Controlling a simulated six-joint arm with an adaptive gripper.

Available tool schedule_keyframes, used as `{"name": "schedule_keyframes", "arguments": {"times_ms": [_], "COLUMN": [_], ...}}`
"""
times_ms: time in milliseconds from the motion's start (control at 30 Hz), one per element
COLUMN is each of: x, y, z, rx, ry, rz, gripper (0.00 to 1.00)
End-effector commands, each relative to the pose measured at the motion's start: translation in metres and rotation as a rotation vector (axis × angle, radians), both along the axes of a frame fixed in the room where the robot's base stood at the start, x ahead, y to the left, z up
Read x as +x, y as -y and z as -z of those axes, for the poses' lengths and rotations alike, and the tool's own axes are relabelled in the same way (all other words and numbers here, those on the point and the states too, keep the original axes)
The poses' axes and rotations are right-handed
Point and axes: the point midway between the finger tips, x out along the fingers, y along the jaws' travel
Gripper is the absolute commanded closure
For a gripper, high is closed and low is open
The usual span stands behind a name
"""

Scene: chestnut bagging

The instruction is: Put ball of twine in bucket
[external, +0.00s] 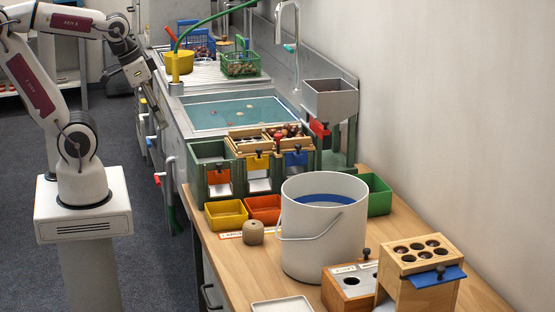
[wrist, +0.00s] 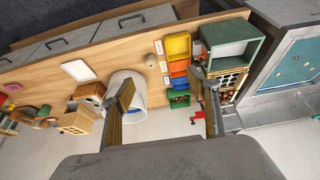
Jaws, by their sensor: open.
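The ball of twine (external: 253,232) is a small tan ball standing on the wooden bench, left of the bucket and in front of the yellow tray. It also shows in the wrist view (wrist: 151,60). The bucket (external: 318,243) is large and white, with a wire handle and a blue band inside. It stands upright, and its floor is hidden. In the wrist view the bucket (wrist: 139,88) is partly behind my left finger. My gripper (external: 155,112) is open and empty, high beside the sink unit and well apart from the twine. Its two fingers frame the wrist view (wrist: 168,92).
A yellow tray (external: 226,214) and a red-orange tray (external: 263,209) sit behind the twine. A green bin (external: 378,196) is behind the bucket. Wooden boxes (external: 424,262) and a white dish (external: 283,306) are nearer the front. The bench left of the twine is narrow but clear.

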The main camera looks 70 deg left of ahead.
Motion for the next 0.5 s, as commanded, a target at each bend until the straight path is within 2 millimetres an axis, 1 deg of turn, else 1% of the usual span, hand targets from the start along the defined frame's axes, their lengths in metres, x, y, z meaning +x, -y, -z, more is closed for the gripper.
{"name": "schedule_keyframes", "arguments": {"times_ms": [267, 500], "x": [0.009, 0.024], "y": [0.001, 0.004], "z": [0.017, 0.036], "rx": [-0.002, -0.010], "ry": [-0.089, -0.181], "rz": [0.002, 0.006], "gripper": [0.41, 0.41]}}
